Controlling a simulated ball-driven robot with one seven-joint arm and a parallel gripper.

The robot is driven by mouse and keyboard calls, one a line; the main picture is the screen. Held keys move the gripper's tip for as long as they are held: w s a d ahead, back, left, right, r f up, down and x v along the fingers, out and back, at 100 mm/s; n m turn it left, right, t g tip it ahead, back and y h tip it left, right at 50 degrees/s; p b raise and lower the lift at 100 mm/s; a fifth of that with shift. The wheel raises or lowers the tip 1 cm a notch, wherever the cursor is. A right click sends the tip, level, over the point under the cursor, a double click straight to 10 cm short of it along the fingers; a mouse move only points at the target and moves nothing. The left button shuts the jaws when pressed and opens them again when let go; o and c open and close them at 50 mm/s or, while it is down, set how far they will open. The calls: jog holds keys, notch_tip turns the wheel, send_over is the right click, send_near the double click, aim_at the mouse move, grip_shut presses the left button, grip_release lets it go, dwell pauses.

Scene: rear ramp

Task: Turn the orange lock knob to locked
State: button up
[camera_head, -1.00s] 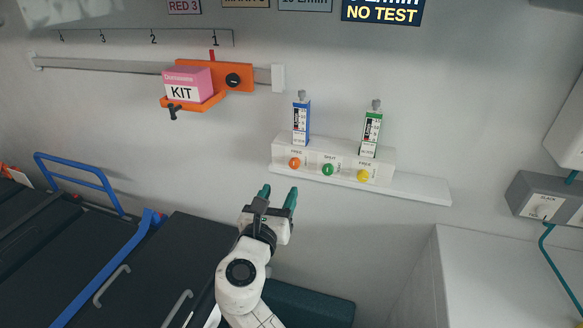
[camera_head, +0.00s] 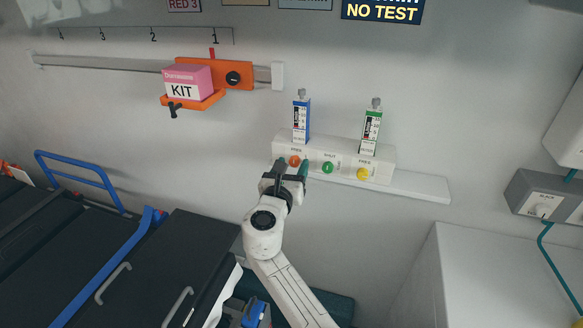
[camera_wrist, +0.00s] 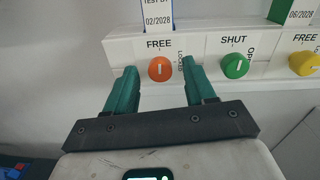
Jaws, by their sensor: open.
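The orange knob (camera_wrist: 160,68) sits on the front of a white panel (camera_wrist: 128,46), the leftmost of three knobs. Its white pointer line stands upright, below the word FREE. A sideways label that seems to read LOCKED is at its right, partly covered by a finger. My gripper (camera_wrist: 159,70) is open, with one teal finger at each side of the orange knob in the wrist view. I cannot tell whether the fingertips reach around it. In the head view my gripper (camera_head: 292,167) is just below and in front of the orange knob (camera_head: 295,160).
To the right are a green knob (camera_wrist: 235,66) labelled SHUT and a yellow knob (camera_wrist: 304,63). Blue (camera_head: 301,120) and green (camera_head: 370,132) labelled units stand on the panel. A white ledge (camera_head: 422,187) extends right. An orange bracket (camera_head: 236,77) with a KIT box (camera_head: 187,82) is up left.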

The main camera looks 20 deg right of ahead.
grip_shut()
dwell(0.3)
jog(key=shift+b, duration=0.3)
jog(key=m+b, duration=0.3)
jog(key=m, duration=0.1)
jog(key=shift+f, duration=0.25)
jog(key=m+b, duration=0.4)
jog(key=shift+m, duration=0.3)
jog(key=m+b, duration=0.4)
jog(key=shift+f+m+h+b, duration=0.1)
jog(key=shift+m+h+b, duration=0.2)
jog(key=shift+b, duration=0.05)
jog(key=shift+m+b, duration=1.6)
jog(key=shift+m, duration=0.3)
